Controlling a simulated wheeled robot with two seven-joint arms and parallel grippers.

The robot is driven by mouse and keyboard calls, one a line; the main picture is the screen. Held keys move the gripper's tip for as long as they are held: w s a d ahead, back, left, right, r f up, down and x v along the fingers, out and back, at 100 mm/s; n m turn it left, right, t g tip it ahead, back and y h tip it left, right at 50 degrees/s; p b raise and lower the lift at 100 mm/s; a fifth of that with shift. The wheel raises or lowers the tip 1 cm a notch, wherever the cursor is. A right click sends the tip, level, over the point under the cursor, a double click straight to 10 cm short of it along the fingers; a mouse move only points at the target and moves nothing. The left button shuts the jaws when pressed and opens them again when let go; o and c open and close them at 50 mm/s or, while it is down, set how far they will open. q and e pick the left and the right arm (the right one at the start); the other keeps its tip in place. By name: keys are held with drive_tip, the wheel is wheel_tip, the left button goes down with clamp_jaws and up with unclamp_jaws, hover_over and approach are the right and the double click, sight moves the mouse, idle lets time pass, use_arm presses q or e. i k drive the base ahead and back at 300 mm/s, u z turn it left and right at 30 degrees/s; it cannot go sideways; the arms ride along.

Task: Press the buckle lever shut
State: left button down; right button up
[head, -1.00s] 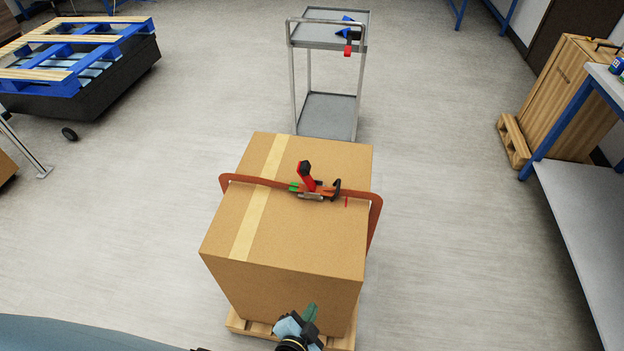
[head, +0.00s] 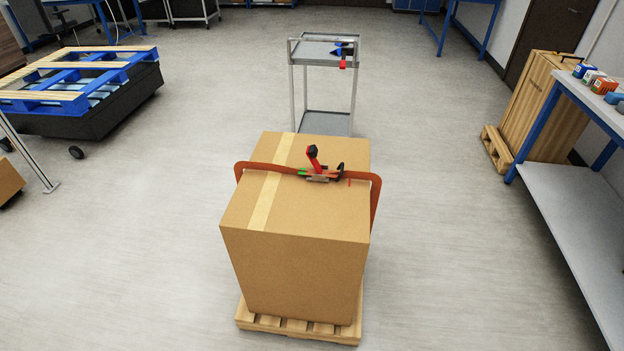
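The buckle (head: 318,178) sits on top of a large cardboard box (head: 295,265). Its red lever (head: 315,160) with a dark tip stands up from the buckle, tilted a little to the left. An orange strap (head: 262,169) runs across the box top through the buckle and bows out past both sides. A small green part (head: 302,173) shows left of the lever and a dark hook-like part (head: 340,170) right of it. Neither of my grippers is in view.
The box stands on a wooden pallet (head: 262,320). A grey cart (head: 322,115) is behind it, with blue and red items on top. A blue-framed workbench (head: 575,190) is on the right and a blue pallet (head: 78,75) at the left. Floor beside the box is clear.

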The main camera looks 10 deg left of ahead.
sight(311, 152)
drive_tip(key=u, duration=0.2)
drive_tip(key=k, duration=0.35)
drive_tip(key=z, duration=1.3)
drive_tip(key=i, duration=0.85)
drive_tip(key=u, duration=0.55)
drive_tip(key=i, duration=0.95)
drive_tip(key=u, duration=1)
